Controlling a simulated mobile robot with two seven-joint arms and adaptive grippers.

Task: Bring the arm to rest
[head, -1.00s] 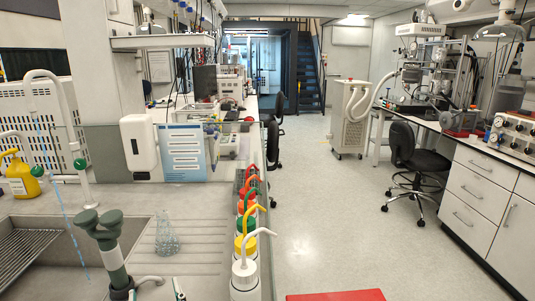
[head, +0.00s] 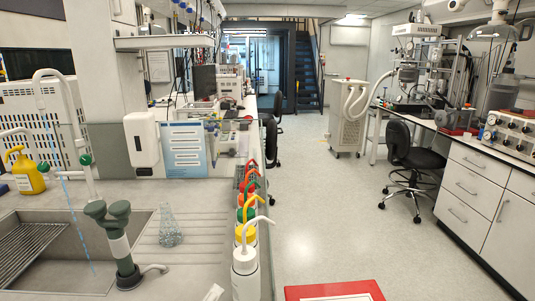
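Neither of my arms can be made out in the head view, and no gripper shows. A small pale piece (head: 213,293) at the bottom edge is too cut off to identify. A clear glass flask (head: 170,226) stands on the ridged drainboard to the right of the sink (head: 65,262). A row of wash bottles with coloured caps stands along the bench's right edge; the nearest bottle (head: 246,275) is white.
A yellow pump bottle (head: 26,173) stands at left. A red object with a pale middle (head: 335,290) shows at bottom. The central aisle (head: 315,210) is clear; a black chair (head: 413,153) stands by the right bench.

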